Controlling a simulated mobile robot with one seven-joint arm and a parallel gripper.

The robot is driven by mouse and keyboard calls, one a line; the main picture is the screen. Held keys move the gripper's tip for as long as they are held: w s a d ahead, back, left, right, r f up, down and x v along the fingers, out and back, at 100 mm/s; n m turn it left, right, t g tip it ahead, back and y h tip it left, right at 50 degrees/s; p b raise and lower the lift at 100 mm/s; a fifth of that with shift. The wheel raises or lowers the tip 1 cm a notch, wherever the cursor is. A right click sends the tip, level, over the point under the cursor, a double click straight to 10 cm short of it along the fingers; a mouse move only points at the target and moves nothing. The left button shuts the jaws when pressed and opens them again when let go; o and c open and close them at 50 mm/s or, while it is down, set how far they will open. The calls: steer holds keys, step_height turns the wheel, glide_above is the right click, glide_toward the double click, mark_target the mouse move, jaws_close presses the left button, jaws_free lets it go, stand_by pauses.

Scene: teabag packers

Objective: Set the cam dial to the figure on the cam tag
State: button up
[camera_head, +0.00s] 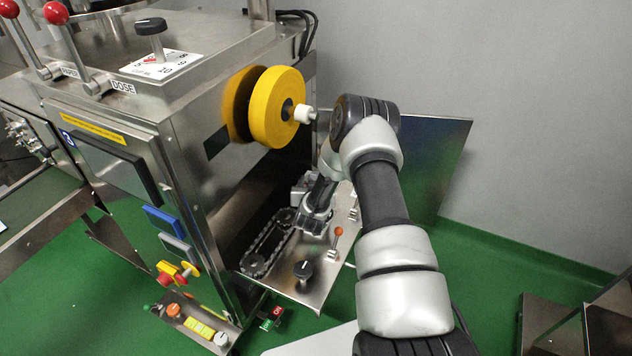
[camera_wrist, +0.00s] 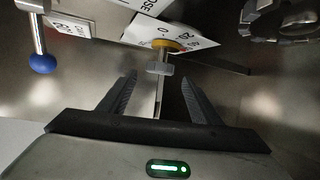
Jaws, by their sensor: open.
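In the wrist view a grey dial knob (camera_wrist: 160,68) with a yellow-orange disc behind it (camera_wrist: 170,45) stands before a white scale plate (camera_wrist: 190,38). Figures including 0 and 20 show on the plate; I cannot read a name that makes this the cam dial. My gripper (camera_wrist: 158,77) is open, one finger on each side of the knob, with gaps beside it. No tag is clearly readable as the cam tag; a small white label (camera_wrist: 70,25) is too blurred.
A blue-ball lever (camera_wrist: 42,62) hangs left of my gripper. In the head view an orange-tipped lever (camera_head: 337,236), a black knob (camera_head: 303,270) and a chain loop (camera_head: 267,245) sit close by. A yellow roll (camera_head: 275,108) overhangs above.

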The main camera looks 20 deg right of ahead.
steer(key=shift+b+x, duration=0.35)
steer(key=shift+x, duration=1.6)
steer(key=c, duration=1)
steer(key=shift+a+m+h, duration=0.2)
steer(key=shift+m+h, duration=0.1)
steer(key=shift+h, duration=0.1)
steer(key=shift+c, duration=0.2)
steer(key=shift+d+m+g+h, duration=0.1)
steer(key=shift+m+g+h, duration=0.3)
steer(key=shift+m+h, duration=0.1)
